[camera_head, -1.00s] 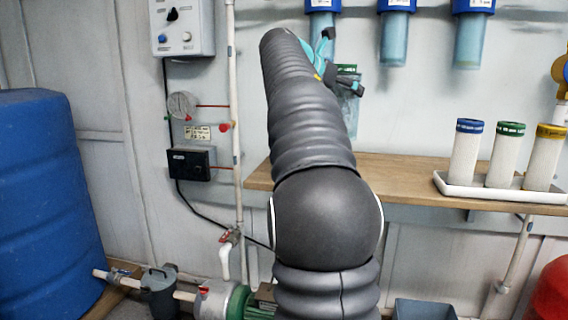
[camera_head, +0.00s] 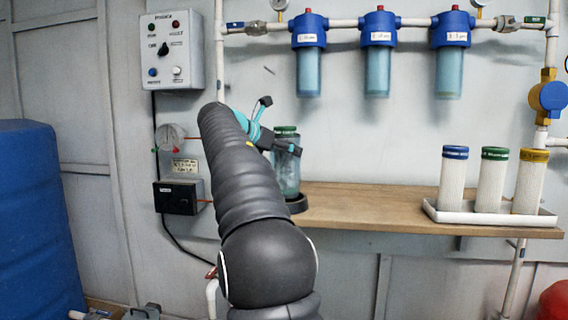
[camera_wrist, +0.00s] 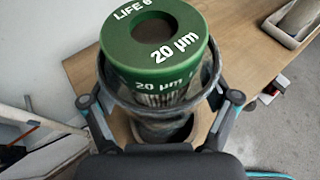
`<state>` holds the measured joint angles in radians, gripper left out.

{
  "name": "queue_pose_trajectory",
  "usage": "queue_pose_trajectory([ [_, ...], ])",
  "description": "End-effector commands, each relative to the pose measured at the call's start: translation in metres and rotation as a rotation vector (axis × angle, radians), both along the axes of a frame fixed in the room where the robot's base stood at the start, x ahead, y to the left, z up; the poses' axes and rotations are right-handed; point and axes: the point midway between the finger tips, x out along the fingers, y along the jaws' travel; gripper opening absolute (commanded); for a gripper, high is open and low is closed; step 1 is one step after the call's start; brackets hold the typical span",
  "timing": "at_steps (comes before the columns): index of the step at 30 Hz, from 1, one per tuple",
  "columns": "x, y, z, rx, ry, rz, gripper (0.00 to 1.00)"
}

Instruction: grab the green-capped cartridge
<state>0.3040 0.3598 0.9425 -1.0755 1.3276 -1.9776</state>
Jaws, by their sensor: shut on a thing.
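A green-capped cartridge (camera_wrist: 153,42) marked 20 µm sits upright inside a clear bluish bowl (camera_head: 288,178), its cap above the rim. The cap (camera_head: 286,130) also shows in the head view. My gripper (camera_head: 284,146) is shut on the bowl near its top; in the wrist view its fingers (camera_wrist: 161,103) lie on either side, outside the rim. The bowl's foot is at a black ring stand (camera_head: 298,204) on the shelf; I cannot tell if it rests there. Another green-capped cartridge (camera_head: 492,181) stands between blue- and yellow-capped ones in a white tray (camera_head: 470,216).
The wooden shelf (camera_head: 365,205) is clear between the ring stand and the tray. Several blue-headed filter housings (camera_head: 379,60) hang above it. A control box (camera_head: 171,48), a gauge and a black box are on the wall at left. A blue tank (camera_head: 38,220) stands at far left.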

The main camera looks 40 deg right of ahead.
Motion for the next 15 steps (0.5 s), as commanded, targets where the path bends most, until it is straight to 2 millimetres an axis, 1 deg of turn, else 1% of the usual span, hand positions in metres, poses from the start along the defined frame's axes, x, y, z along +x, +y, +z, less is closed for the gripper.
queue_pose_trajectory([
  [1,-0.001,0.0,-0.011,-0.001,0.0,0.0,0.17],
  [3,0.0,0.0,-0.021,-0.001,0.0,0.001,0.17],
  [5,-0.001,0.0,-0.026,-0.001,0.0,0.001,0.17],
  [15,-0.001,-0.001,-0.026,-0.001,-0.001,0.0,0.17],
])
